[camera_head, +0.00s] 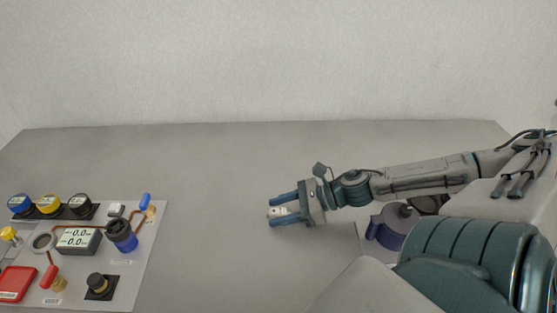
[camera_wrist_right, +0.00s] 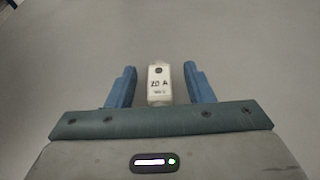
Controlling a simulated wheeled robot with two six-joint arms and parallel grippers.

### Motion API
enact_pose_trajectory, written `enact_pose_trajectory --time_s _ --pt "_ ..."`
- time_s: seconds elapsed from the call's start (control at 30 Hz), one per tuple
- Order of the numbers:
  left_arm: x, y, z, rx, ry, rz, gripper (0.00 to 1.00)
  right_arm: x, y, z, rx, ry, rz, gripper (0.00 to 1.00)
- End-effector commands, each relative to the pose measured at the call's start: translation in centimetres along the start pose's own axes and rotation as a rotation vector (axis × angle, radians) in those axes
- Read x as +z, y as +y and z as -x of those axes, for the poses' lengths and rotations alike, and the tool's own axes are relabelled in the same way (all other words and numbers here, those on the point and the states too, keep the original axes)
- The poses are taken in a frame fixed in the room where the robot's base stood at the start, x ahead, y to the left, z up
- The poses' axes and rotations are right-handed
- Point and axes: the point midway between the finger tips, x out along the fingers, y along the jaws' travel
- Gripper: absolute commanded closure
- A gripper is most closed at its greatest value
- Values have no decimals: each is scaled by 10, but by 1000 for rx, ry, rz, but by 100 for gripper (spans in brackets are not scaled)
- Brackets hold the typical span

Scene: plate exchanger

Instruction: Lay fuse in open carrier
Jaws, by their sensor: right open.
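The fuse (camera_wrist_right: 159,84) is a small white block marked "20 A" in the right wrist view. It lies on the grey table, between the two blue fingers of my right gripper (camera_wrist_right: 159,70), with a gap on each side. In the head view the fuse (camera_head: 275,212) shows as a small white piece between the fingers of the right gripper (camera_head: 270,210), which is open and points left. I cannot tell for sure which fitting on the panel at the left is the open carrier. My left gripper is not in view.
A light grey panel (camera_head: 150,270) at the left bears a display box (camera_head: 80,240), a black-and-blue round fitting (camera_head: 121,236), a red box (camera_head: 15,284), a black knob (camera_head: 98,284) and several coloured caps. The table (camera_head: 215,190) between panel and right gripper is clear.

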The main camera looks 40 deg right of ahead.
Motion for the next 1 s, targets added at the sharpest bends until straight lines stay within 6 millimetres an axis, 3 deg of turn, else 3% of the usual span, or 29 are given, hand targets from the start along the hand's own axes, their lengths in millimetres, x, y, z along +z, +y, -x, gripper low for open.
enact_pose_trajectory --time_s 0.03,0.4,0.43,0.67,1.0 --pt "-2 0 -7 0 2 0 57 -3 0 -4 1 0 1 53" --pt "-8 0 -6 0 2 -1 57 0 0 -6 0 1 0 53" --pt "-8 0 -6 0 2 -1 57 0 0 -6 0 1 0 55" --pt "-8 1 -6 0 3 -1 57 0 0 -6 0 1 0 100" --pt "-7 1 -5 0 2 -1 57 2 0 -5 0 0 0 100"
